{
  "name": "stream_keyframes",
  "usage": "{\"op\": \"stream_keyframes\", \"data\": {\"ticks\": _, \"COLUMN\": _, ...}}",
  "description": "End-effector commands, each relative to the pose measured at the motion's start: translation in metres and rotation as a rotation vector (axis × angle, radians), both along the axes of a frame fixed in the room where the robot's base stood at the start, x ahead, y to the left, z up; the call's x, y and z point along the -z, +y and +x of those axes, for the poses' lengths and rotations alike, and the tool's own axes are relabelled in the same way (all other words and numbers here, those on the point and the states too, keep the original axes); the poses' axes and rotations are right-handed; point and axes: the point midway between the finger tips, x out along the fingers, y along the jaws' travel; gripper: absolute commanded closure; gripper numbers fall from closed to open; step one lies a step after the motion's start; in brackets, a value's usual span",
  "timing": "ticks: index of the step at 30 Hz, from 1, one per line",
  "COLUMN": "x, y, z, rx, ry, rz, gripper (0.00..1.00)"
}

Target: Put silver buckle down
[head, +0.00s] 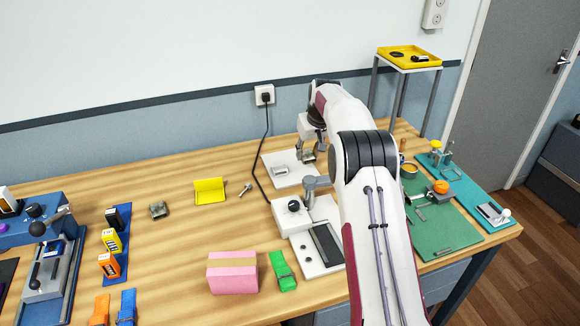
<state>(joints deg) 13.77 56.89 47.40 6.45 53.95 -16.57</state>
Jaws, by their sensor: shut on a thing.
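My gripper (308,156) is at the far middle of the table, pointing down over a white board (290,181). It is shut on a small silver piece, which I take to be the silver buckle; the fingers hide most of it. I cannot tell whether the piece touches the board or hangs just above it. A small silver-grey part (280,171) lies on the board to the left of my gripper.
A white press with a black knob (294,205) stands in front of the board. A grey metal part (158,210), a yellow holder (209,191), a pink block (232,272) and a green strap (282,271) lie to the left. A green mat (440,229) lies right. Bare wood is free left of centre.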

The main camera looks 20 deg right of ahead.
Motion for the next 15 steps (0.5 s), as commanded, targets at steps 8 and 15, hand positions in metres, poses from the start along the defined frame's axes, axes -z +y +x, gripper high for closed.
{"op": "stream_keyframes", "data": {"ticks": 8, "x": 0.003, "y": 0.0, "z": 0.0, "rx": 0.0, "ry": 0.0, "rz": 0.0, "gripper": 0.96}}
{"op": "stream_keyframes", "data": {"ticks": 15, "x": 0.023, "y": 0.0, "z": -0.001, "rx": 0.0, "ry": 0.002, "rz": 0.001, "gripper": 0.96}}
